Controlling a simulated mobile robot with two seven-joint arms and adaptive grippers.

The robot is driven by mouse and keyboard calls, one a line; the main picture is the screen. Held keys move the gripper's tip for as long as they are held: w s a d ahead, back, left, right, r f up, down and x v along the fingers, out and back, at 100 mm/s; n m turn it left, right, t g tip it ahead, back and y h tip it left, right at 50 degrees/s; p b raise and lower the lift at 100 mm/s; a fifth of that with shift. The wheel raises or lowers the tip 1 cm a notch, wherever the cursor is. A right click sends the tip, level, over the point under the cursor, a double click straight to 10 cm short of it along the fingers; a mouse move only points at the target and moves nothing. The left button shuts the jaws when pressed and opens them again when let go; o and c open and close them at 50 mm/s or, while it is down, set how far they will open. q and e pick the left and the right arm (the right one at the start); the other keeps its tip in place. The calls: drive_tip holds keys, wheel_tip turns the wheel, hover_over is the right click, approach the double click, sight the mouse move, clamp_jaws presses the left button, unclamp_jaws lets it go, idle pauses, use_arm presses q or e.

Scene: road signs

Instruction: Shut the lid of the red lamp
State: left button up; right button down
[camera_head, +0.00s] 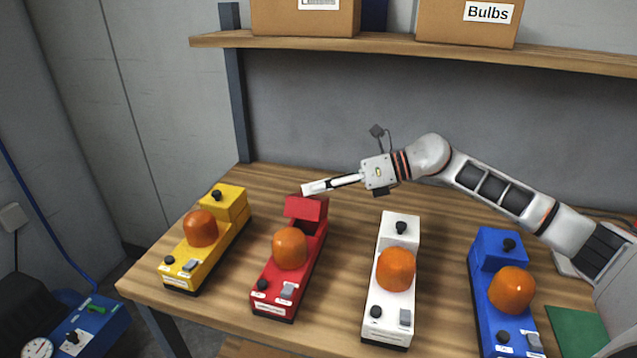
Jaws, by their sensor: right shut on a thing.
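The red lamp (288,270) stands on the wooden table, with an orange dome (290,248) on its middle. Its red lid (305,210) is at the far end and looks raised and tilted, with a broad face towards me. My right gripper (306,188) reaches in from the right. Its fingertips are at the top edge of this lid and are shut on it. The exact contact is small and partly hidden. My left gripper is out of view.
A yellow lamp (188,252) stands left of the red one. A white lamp (388,301) and a blue lamp (491,302) stand to its right. A shelf (400,46) with cardboard boxes runs above the table's back. Bare wood lies between the lamps.

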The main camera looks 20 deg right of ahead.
drive_tip(key=shift+s+a+f+n, duration=0.15)
drive_tip(key=shift+s+a+n, duration=0.15)
drive_tip(key=shift+s+n, duration=0.2)
drive_tip(key=c, duration=1.9)
unclamp_jaws()
drive_tip(key=shift+d, duration=0.1)
drive_tip(key=v, duration=1.1)
drive_tip(key=shift+s+d, duration=0.2)
drive_tip(key=shift+s, duration=0.2)
